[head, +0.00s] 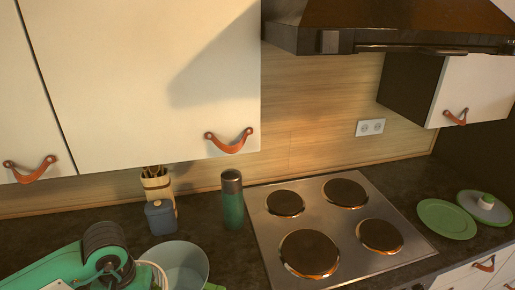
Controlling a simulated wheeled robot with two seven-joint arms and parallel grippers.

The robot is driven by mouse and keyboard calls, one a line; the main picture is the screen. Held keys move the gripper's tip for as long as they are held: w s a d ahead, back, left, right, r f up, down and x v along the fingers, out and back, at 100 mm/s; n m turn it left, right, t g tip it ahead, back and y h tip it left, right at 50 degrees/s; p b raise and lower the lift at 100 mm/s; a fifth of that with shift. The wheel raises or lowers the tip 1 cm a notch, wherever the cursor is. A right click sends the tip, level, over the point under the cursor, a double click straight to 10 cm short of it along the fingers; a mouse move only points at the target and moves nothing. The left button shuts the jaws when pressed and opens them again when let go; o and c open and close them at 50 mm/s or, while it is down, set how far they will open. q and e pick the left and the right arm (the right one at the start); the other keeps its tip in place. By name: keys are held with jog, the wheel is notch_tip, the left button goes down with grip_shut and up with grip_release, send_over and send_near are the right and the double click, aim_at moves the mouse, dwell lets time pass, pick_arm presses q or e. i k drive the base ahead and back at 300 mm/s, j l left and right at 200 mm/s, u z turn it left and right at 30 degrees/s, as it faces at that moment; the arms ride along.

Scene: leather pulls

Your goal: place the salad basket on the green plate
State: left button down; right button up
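A flat green plate (447,219) lies on the dark counter to the right of the stove, with nothing on it. A pale grey, deep round bowl (180,262) stands at the bottom, left of the stove, and is cut off by the picture's lower edge. It may be the salad basket, but I see no slots in its wall and cannot be sure.
A round green-rimmed piece with a pale knob (484,207) sits right of the plate. The stove (335,228) has bare hotplates. A green bottle (232,200), a blue jar (160,217) and a utensil holder (156,184) stand at the left. A green-and-black machine-like shape (104,250) fills the lower left.

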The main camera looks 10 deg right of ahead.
aim_at(452, 223)
jog(key=l+z, duration=0.1)
jog(key=z, duration=0.3)
jog(key=l+z, duration=0.1)
jog(key=z, duration=0.3)
jog(key=i+z, duration=0.1)
jog(key=z, duration=0.3)
jog(key=i+l+z, duration=0.6)
jog(key=i, duration=0.2)
jog(key=i+l+z, duration=0.25)
jog(key=i, duration=0.45)
jog(key=l, duration=0.1)
